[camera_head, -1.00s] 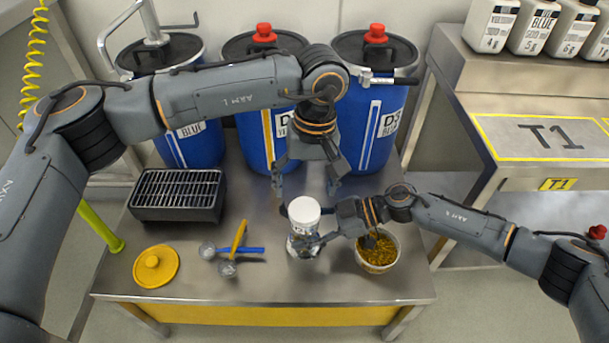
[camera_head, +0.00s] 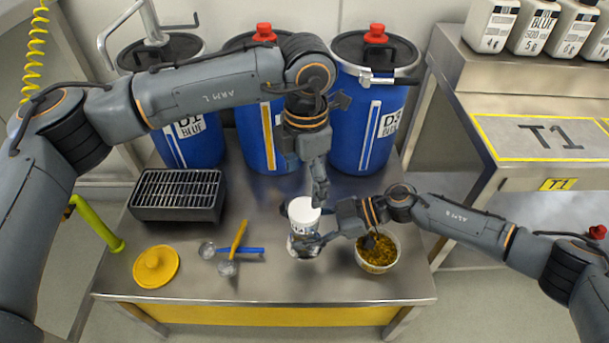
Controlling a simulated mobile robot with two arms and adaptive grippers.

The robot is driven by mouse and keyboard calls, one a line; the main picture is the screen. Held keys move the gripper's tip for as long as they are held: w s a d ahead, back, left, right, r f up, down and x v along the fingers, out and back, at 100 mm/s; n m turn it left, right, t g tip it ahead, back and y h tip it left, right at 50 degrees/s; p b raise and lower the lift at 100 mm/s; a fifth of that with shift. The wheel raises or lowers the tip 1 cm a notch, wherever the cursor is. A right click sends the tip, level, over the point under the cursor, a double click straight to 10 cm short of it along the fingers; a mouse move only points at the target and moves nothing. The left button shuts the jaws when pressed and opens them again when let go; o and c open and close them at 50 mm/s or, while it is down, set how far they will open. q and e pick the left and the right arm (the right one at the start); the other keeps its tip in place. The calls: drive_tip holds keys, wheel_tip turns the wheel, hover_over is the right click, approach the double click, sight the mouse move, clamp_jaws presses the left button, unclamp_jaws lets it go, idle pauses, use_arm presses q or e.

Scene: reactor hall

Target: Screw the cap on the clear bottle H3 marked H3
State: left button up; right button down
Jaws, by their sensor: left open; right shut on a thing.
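The clear bottle (camera_head: 303,243) stands upright near the middle of the steel table, with a white cap (camera_head: 304,210) on its top. I cannot tell how tightly the cap sits. My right gripper (camera_head: 308,242) is shut around the bottle's body from the right and hides part of it and its marking. My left gripper (camera_head: 319,196) is open, pointing down just above and behind the cap, slightly to its right. Its fingers are seen edge-on and look apart from the cap.
A white tub of yellow granules (camera_head: 378,254) stands right of the bottle, under my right wrist. Scoops (camera_head: 232,250), a yellow lid (camera_head: 156,266) and a black grated box (camera_head: 178,195) are to the left. Blue drums (camera_head: 365,125) stand behind. The table's front strip is clear.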

sight(304, 209)
use_arm(q)
drive_tip(key=n, duration=0.3)
drive_tip(key=shift+r, duration=0.15)
drive_tip(key=shift+f, duration=4.05)
drive_tip(key=c, duration=1.2)
drive_tip(key=m, duration=0.4)
drive_tip(key=shift+m, duration=0.4)
drive_tip(key=o, duration=1.3)
